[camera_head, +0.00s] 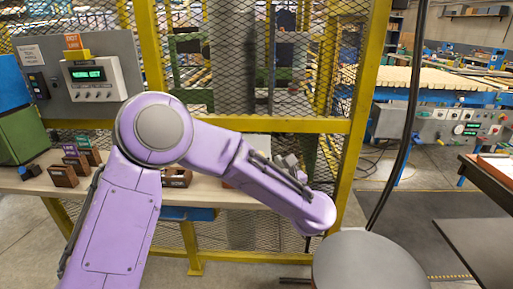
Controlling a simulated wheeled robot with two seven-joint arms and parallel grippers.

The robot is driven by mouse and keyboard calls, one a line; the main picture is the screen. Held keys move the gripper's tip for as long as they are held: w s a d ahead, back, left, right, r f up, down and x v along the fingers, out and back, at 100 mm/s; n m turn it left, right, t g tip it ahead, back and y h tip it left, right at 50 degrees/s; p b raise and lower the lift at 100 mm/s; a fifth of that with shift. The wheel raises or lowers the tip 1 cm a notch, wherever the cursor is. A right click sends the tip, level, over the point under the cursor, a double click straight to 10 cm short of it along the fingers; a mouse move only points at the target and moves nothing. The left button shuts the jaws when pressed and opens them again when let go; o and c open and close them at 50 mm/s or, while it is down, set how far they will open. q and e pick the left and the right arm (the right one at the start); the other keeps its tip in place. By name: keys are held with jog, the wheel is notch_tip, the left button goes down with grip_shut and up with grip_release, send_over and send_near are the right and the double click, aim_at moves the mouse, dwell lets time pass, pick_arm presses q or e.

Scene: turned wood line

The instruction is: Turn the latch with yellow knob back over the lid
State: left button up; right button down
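I cannot make out a latch with a yellow knob or its lid. My purple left arm comes in from the lower left and crosses the view in front of the bench (22,186), hiding much of its middle. Its far end is low at centre right, and no gripper fingers show there. A brown box (178,178) with an open-looking top is partly hidden behind the arm. Small grey parts show just behind the forearm, too covered to identify. My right gripper is out of view.
Brown wooden blocks (63,176) with label cards stand at the bench's left. A display unit (93,78) hangs on the grey panel behind. Yellow-framed mesh fencing (355,120) backs the bench. A round grey surface (368,265) is at bottom right, beside a hanging black cable (409,130).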

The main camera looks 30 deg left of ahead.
pick_arm(q)
jog(key=p+x, duration=0.2)
jog(key=x, duration=0.5)
jog(key=shift+w+a, duration=0.2)
jog(key=shift+a, duration=0.1)
jog(key=shift+w+a+f, duration=0.15)
jog(key=shift+w+a, duration=0.25)
jog(key=shift+a, duration=0.1)
jog(key=c, duration=1)
